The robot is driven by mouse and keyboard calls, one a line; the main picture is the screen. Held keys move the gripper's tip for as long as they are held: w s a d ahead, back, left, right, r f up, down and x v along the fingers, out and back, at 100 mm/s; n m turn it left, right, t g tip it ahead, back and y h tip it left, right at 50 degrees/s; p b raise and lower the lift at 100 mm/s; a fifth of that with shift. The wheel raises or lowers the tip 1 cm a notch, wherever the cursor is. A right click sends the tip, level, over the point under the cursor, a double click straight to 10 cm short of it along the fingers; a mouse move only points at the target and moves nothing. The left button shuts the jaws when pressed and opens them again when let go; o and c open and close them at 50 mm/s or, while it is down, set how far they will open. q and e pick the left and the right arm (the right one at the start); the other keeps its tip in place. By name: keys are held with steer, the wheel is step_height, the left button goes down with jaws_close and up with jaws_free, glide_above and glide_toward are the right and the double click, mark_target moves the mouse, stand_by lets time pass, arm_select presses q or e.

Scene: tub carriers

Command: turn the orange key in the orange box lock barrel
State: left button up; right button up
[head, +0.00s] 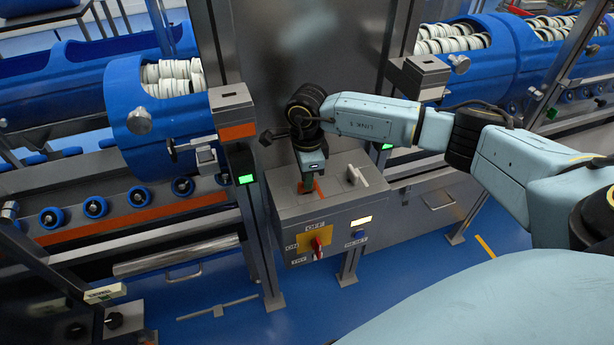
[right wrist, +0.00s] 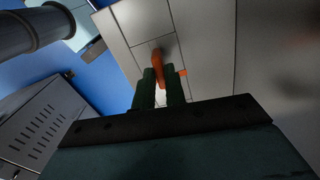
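The control box (head: 287,214) is grey and stands in the middle of the head view. The orange key (head: 317,187) is on its top, partly hidden by my right gripper (head: 311,179), which points down at it. In the right wrist view the orange key (right wrist: 157,66) shows between the two dark green fingertips of my right gripper (right wrist: 159,80). The fingers are close together, with the key between them. A small orange patch (right wrist: 182,73) shows beside the fingers. The lock barrel under the key is mostly hidden. My left gripper is not in view.
A grey T-shaped handle (head: 358,175) stands on the box top, right of the key. The box front has a red and yellow switch (head: 316,241). A grey post (head: 231,105) stands left of the box. Blue tubs (head: 122,90) stand on both sides.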

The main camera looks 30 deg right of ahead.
steer(key=o, duration=0.4)
steer(key=shift+o, duration=0.2)
step_height(320, 180, up, 13)
steer(key=shift+r+b, duration=0.2)
steer(key=shift+b, duration=0.25)
steer(key=shift+s, duration=0.1)
